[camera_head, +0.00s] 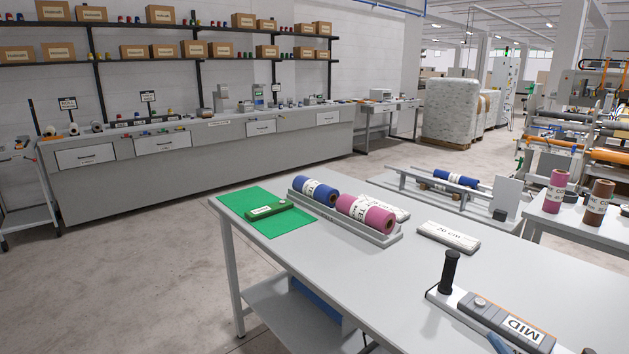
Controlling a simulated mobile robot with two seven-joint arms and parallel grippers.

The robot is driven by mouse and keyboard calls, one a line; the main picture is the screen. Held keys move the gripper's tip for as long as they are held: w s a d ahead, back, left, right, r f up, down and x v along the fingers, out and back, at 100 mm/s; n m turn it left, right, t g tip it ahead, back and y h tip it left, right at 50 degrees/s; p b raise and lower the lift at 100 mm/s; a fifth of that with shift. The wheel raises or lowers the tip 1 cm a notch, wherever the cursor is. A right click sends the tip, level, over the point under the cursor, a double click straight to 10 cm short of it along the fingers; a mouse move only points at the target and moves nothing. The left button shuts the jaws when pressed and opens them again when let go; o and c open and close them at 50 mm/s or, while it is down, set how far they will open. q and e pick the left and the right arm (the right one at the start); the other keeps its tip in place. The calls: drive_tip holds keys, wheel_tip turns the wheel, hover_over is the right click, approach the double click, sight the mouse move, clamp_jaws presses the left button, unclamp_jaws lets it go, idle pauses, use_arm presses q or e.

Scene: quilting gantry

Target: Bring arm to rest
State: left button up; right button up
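Neither of my grippers can be made out in the head view. No arm of mine shows clearly over the grey worktable (390,272). On the table, a blue roll (322,193) and a pink roll (362,211) lie in a grey cradle (385,238). A green case (267,211) lies on a green mat (237,205) at the left end.
Pink (556,192) and brown (600,203) rolls stand on a side table. The floor at left is clear.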

drive_tip(key=s+d+f+m+g+h, duration=0.5)
drive_tip(key=s+f+m+g, duration=0.35)
drive_tip(key=f, duration=0.25)
drive_tip(key=s+a+f+m+g+y, duration=0.1)
drive_tip(key=s+f+g, duration=0.25)
drive_tip(key=s, duration=0.45)
drive_tip(key=s+f+m+g+y, duration=0.1)
drive_tip(key=s+f+g, duration=0.25)
drive_tip(key=s, duration=0.35)
drive_tip(key=w+f+t+y, duration=0.1)
drive_tip(key=w+f+t, duration=0.7)
drive_tip(key=shift+a+f, duration=0.2)
drive_tip(key=shift+f, duration=0.05)
drive_tip(key=shift+n, duration=0.25)
